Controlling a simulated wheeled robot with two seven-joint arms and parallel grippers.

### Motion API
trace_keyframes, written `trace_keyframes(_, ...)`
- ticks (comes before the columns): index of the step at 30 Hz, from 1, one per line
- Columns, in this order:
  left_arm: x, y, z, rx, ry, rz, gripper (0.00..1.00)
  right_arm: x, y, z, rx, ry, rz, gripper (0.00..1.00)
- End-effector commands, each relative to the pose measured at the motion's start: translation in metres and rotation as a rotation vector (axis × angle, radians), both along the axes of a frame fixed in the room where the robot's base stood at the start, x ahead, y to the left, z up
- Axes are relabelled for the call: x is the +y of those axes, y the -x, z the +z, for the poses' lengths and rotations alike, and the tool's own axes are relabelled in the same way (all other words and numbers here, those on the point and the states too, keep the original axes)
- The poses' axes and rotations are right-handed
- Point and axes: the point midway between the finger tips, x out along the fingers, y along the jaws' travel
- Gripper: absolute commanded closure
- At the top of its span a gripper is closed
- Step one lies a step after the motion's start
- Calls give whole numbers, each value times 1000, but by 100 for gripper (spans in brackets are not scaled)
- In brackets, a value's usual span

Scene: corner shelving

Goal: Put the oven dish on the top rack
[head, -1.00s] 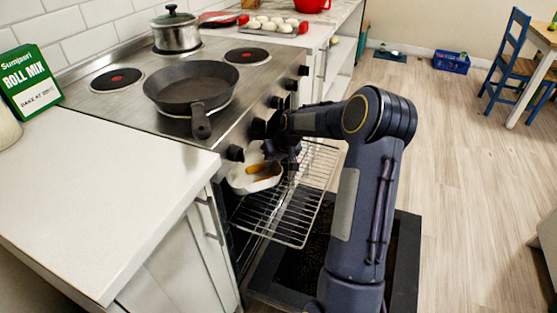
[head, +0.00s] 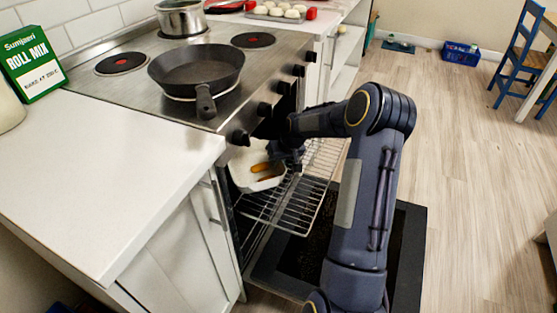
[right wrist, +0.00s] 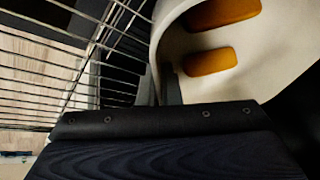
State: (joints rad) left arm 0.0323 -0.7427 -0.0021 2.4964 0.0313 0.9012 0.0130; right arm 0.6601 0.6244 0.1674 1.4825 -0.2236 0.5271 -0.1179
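The oven dish (head: 243,172) is white with orange-brown pieces of food in it. It is in the oven's opening, over the inner left part of the pulled-out wire rack (head: 285,207), and looks tilted. It also fills the upper right of the right wrist view (right wrist: 265,70). My right gripper (head: 283,160) is at the dish's right side, partly hidden by my arm. In the right wrist view its narrow fingers (right wrist: 161,88) are close together on the dish's rim. My left gripper is not in view.
The oven door (head: 407,240) is open low beside the rack. A frying pan (head: 197,70) and a pot (head: 181,18) stand on the hob above. The white counter (head: 110,175) lies left of the oven. Oven knobs (head: 264,110) stick out above the opening.

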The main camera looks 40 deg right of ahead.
Motion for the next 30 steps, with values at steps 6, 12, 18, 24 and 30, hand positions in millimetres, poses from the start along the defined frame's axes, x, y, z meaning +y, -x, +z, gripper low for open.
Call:
trace_keyframes(6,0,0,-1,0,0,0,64,0,0,-1,1,0,0,74)
trace_keyframes(12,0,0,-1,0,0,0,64,0,0,-1,1,0,0,74)
trace_keyframes(18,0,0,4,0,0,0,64,-1,4,12,-1,1,-1,74)
trace_keyframes(24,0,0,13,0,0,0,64,-3,20,50,-2,1,-1,74)
trace_keyframes(30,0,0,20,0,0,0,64,-4,38,86,-2,2,0,74)
